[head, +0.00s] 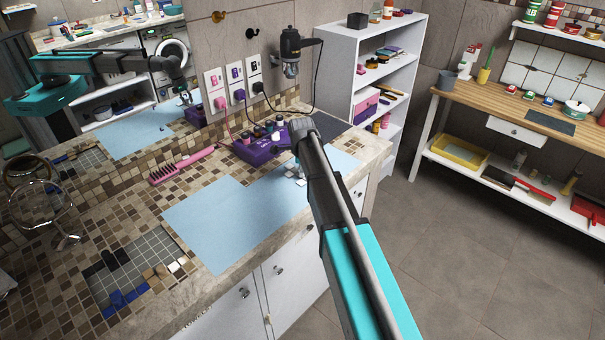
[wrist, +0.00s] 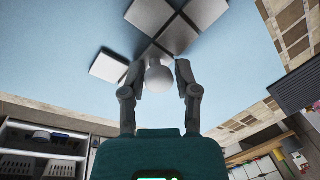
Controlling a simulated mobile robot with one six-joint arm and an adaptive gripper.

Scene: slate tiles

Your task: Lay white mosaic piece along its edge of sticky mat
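The gridded dark grey sticky mat (head: 150,255) lies on the counter at lower left in the head view, with black, blue and tan pieces on it. White mosaic pieces lie on a light blue sheet (head: 236,222), near my gripper (head: 299,176), which my arm partly hides. In the wrist view, several pale square tiles (wrist: 178,35) lie beyond the fingertips, and one tile (wrist: 108,67) sits apart at left. My gripper (wrist: 162,72) is open. A round pale thing (wrist: 160,77) shows between its fingers; I cannot tell whether it is touched.
A mirror at the back left reflects my arm and the counter. A white shelf (head: 345,75) and a wooden bench (head: 520,108) are to the right. The blue sheet's middle is clear.

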